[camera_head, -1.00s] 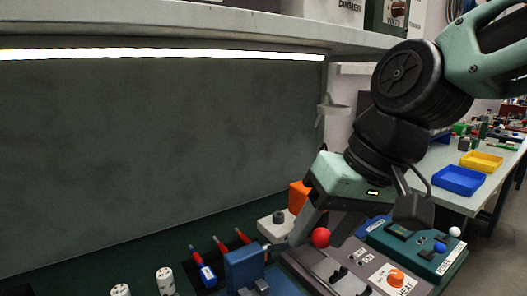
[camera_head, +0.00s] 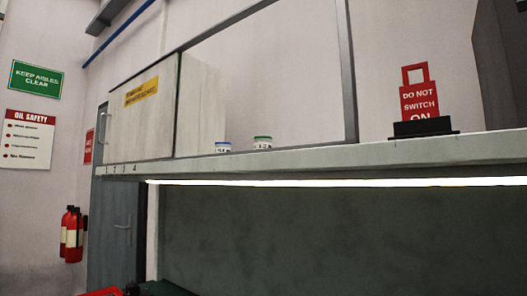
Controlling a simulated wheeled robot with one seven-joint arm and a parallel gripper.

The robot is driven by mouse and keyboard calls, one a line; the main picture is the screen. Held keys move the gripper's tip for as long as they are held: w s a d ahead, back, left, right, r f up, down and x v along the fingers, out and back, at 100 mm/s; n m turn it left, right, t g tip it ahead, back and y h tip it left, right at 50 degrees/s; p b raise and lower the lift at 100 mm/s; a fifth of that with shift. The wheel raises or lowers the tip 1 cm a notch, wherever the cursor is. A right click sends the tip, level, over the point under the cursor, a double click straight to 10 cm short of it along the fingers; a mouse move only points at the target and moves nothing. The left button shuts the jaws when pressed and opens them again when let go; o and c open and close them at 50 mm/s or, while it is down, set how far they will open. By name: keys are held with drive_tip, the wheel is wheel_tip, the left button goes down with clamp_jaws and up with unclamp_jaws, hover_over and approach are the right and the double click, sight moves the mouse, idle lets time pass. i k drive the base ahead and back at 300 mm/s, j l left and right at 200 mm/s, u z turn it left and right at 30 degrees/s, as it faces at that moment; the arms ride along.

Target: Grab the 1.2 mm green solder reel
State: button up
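A small white reel-like item with a green top (camera_head: 263,143) stands upright on the high shelf, in the open part of the cabinet. Its label is too small to read. A similar one with a blue top (camera_head: 222,147) stands just to its left, a little apart. My gripper and arm are not in the view now.
The shelf (camera_head: 330,159) has a light strip below it. A cabinet door (camera_head: 147,115) stands left of the small items. A red "DO NOT SWITCH ON" sign (camera_head: 420,103) stands at the right. Fire extinguishers (camera_head: 73,235) hang at the far left.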

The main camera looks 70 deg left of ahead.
sight(262, 143)
drive_tip(key=u, duration=2.15)
